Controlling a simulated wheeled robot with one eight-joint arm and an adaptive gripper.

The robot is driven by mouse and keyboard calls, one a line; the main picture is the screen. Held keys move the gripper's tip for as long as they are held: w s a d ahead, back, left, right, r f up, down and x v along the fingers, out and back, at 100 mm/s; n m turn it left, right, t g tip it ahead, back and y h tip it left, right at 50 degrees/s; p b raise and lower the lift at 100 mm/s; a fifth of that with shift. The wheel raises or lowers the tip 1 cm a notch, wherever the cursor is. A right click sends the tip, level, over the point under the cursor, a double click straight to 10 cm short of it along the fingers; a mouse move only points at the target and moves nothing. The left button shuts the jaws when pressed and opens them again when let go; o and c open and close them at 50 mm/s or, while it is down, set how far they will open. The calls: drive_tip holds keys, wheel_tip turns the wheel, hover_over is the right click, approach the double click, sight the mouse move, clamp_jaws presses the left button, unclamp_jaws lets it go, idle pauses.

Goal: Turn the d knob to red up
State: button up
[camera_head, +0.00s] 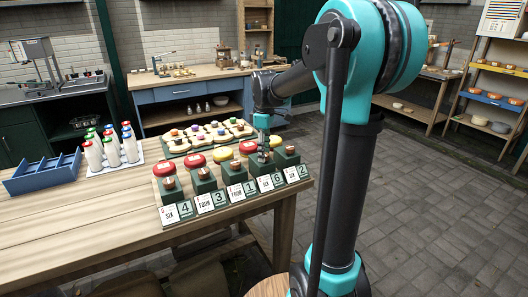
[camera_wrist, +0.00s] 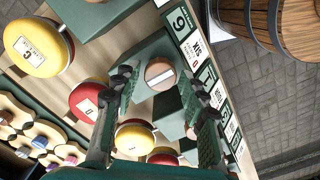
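A row of knobs with pale slotted tops sits on dark green blocks, with numbered cards in front. In the wrist view one knob (camera_wrist: 160,74) lies between my gripper's fingertips (camera_wrist: 158,82), with visible gaps on both sides. My gripper is open and points down at it; in the head view my gripper (camera_head: 263,152) is over the fourth block from the left. Level with this knob is a red-faced disc lettered D (camera_wrist: 86,100), with yellow at its side. Above it in the wrist view is a yellow-faced disc lettered C (camera_wrist: 36,46) with a red edge.
More red discs (camera_head: 165,168) and a yellow disc (camera_head: 222,154) stand behind the other knobs. Left are white bottles (camera_head: 112,152) and a blue tray (camera_head: 42,174). A board of coloured pieces (camera_head: 205,138) lies behind. A wooden barrel (camera_wrist: 285,28) shows beside the table. The table's front left is clear.

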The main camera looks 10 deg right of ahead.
drive_tip(key=shift+o, duration=0.4)
wheel_tip(320, 180, up, 12)
idle(0.4)
drive_tip(key=s+d+f+m+t, duration=0.2)
drive_tip(key=s+f+m, duration=0.4)
drive_tip(key=s+f, duration=0.5)
drive_tip(key=s+d+f+m+t, duration=0.2)
drive_tip(key=s+f+m, duration=0.4)
drive_tip(key=s+f, duration=0.5)
wheel_tip(320, 180, down, 6)
drive_tip(key=shift+r+m, duration=0.2)
drive_tip(key=shift+m, duration=0.2)
